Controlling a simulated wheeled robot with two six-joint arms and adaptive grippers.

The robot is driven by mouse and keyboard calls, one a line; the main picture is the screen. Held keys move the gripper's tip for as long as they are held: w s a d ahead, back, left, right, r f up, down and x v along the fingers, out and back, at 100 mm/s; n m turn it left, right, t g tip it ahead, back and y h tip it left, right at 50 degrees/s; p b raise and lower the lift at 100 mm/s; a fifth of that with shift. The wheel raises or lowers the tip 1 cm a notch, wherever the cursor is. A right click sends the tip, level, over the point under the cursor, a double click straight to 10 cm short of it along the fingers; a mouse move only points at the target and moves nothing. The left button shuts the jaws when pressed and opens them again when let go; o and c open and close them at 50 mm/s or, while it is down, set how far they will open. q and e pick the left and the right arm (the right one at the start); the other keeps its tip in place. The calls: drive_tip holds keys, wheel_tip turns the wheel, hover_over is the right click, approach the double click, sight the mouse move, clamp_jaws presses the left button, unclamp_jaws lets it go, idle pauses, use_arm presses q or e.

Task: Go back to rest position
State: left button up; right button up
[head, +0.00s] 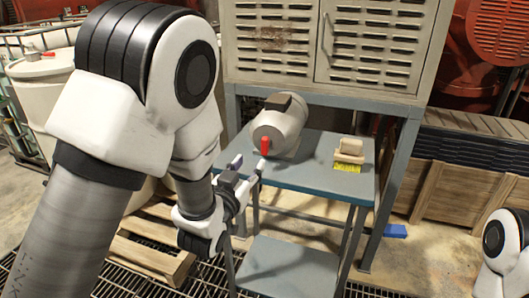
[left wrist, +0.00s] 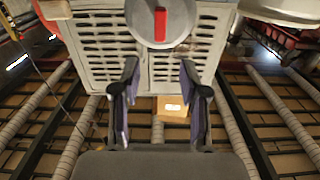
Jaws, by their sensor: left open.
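My left gripper (head: 248,165) is open and empty at the left front edge of the blue-grey table (head: 318,185). Its two fingers also show spread apart in the left wrist view (left wrist: 158,80), with nothing between the tips. A grey cylindrical machine (head: 285,122) with a red handle (head: 265,146) stands on the table just beyond the gripper, apart from it. In the left wrist view, a round grey face (left wrist: 185,22) with a red bar shows at the top. Only a white part of my right arm (head: 508,245) shows at the lower right; its gripper is out of view.
A beige block (head: 350,147) sits on the table's right side above a yellow patch (head: 347,168). A vented metal cabinet (head: 270,40) stands behind. A white drum (head: 45,95) and wooden pallet (head: 150,260) are left. A blue object (head: 394,231) lies on the floor.

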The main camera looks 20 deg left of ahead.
use_arm(q)
drive_tip(key=s+a+f+n+g+p, duration=0.1)
drive_tip(key=s+f+g+p, duration=0.25)
drive_tip(key=f, duration=0.35)
drive_tip(key=s+a+f+g+y+p, duration=0.1)
drive_tip(key=s+a+f+g+p, duration=0.1)
drive_tip(key=s+f, duration=0.45)
drive_tip(key=s+a+f+n+g+p, duration=0.1)
drive_tip(key=s+f+g+p, duration=0.2)
drive_tip(key=f, duration=0.6)
drive_tip(key=s+f+g, duration=0.4)
drive_tip(key=s, duration=0.6)
drive_tip(key=s+f+m+g, duration=0.1)
drive_tip(key=s+f+g, duration=0.3)
drive_tip(key=s, duration=0.6)
drive_tip(key=shift+s+g+h+p, duration=0.3)
drive_tip(key=shift+s+g+p, duration=0.1)
drive_tip(key=shift+g, duration=0.35)
drive_tip(key=shift+a+r, duration=0.1)
